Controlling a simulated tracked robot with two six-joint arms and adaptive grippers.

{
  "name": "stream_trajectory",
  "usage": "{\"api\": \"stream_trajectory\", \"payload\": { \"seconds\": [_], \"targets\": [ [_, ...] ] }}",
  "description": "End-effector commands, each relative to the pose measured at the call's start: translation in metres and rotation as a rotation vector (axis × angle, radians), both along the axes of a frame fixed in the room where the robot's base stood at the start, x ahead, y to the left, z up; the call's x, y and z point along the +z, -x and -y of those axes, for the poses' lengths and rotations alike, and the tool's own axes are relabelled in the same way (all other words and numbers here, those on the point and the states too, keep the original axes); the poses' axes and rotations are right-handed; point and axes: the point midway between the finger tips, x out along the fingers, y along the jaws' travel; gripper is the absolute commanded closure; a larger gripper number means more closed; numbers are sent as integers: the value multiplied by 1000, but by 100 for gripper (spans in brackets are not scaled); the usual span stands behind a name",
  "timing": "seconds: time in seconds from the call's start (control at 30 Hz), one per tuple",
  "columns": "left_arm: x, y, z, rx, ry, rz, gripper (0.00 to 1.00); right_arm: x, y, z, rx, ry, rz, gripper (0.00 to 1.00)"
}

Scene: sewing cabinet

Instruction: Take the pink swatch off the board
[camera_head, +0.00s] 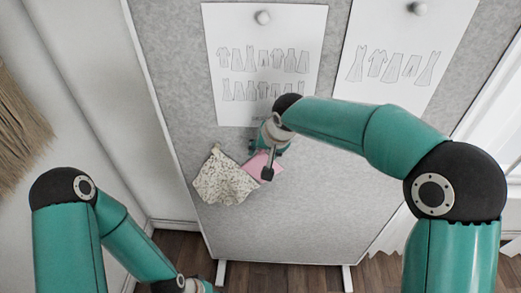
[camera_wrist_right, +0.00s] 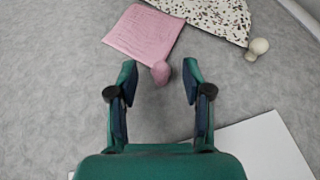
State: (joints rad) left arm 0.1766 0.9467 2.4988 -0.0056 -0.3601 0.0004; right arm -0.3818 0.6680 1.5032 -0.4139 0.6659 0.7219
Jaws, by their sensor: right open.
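The pink swatch (camera_head: 258,170) hangs on the grey board (camera_head: 300,215), beside a speckled cream swatch. In the right wrist view the pink swatch (camera_wrist_right: 142,34) lies flat, with a round pink pin head (camera_wrist_right: 161,73) at its corner. My right gripper (camera_head: 266,155) is in front of the board at the pink swatch and hides part of it. In the right wrist view its fingers (camera_wrist_right: 160,78) are open, with the pin head showing between the tips. I cannot tell whether they touch it. My left arm is at the lower left; its gripper is out of view.
The speckled swatch (camera_head: 224,180) overlaps or adjoins the pink one; a cream pin head (camera_wrist_right: 260,46) is at its edge. Two white sheets with garment drawings (camera_head: 238,104) (camera_head: 400,35) hang above. The board's lower part is bare.

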Motion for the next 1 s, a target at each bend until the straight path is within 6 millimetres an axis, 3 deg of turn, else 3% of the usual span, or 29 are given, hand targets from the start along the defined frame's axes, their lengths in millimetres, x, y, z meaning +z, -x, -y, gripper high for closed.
{"api": "stream_trajectory", "payload": {
  "seconds": [0.33, 0.63, 1.0],
  "targets": [
    [0, 0, 0, 0, 0, 0, 60, -3, -2, -1, 0, -1, 1, 52],
    [0, 0, 0, 0, 0, 0, 60, -2, -2, -1, 1, 0, 1, 100],
    [-5, 0, 0, 0, 0, 0, 60, -3, 3, -2, 1, 0, 1, 100]
  ]
}}
